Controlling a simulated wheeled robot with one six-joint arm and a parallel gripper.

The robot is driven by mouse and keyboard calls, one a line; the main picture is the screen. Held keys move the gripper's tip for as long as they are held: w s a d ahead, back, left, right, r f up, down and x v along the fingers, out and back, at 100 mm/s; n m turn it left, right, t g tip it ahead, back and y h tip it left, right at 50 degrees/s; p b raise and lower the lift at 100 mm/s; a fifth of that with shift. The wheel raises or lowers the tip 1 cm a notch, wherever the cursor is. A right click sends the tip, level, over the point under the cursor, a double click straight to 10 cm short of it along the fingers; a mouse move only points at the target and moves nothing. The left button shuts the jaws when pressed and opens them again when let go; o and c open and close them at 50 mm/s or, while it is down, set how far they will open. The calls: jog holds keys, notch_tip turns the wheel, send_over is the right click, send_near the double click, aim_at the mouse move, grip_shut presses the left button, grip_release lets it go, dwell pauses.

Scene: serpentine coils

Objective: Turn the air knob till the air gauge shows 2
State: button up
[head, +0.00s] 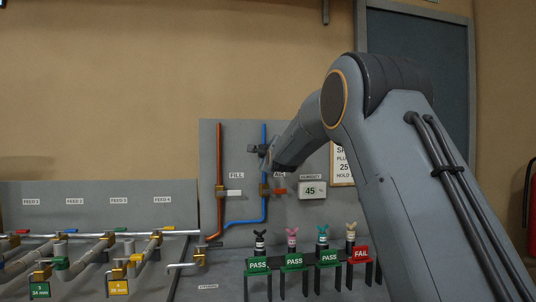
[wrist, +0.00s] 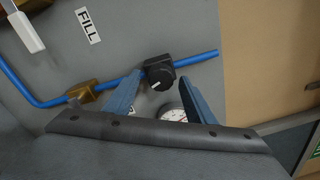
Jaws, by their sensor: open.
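The air knob (wrist: 158,73) is a black dial with a white mark, on a dark block on the blue pipe (wrist: 195,59). A round white gauge (wrist: 174,113) shows below it in the wrist view, partly hidden by my gripper; I cannot read its needle. In the head view the dark block (head: 254,149) sits high on the blue pipe and my arm hides the gauge. My gripper (wrist: 160,78) is open, its blue fingers pointing at the knob from either side. It holds nothing, and I cannot tell whether the fingers touch the knob.
A white lever (head: 234,193) under the FILL label (head: 236,175) and a red-orange lever (head: 280,191) are on the grey panel. A humidity display (head: 312,190) reads 45. Feed pipes (head: 75,240) spread at left.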

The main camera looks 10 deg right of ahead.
jog(key=s+b, duration=0.1)
jog(key=s, duration=0.6)
jog(key=shift+s+f+b, duration=0.15)
jog(key=shift+s+b, duration=0.15)
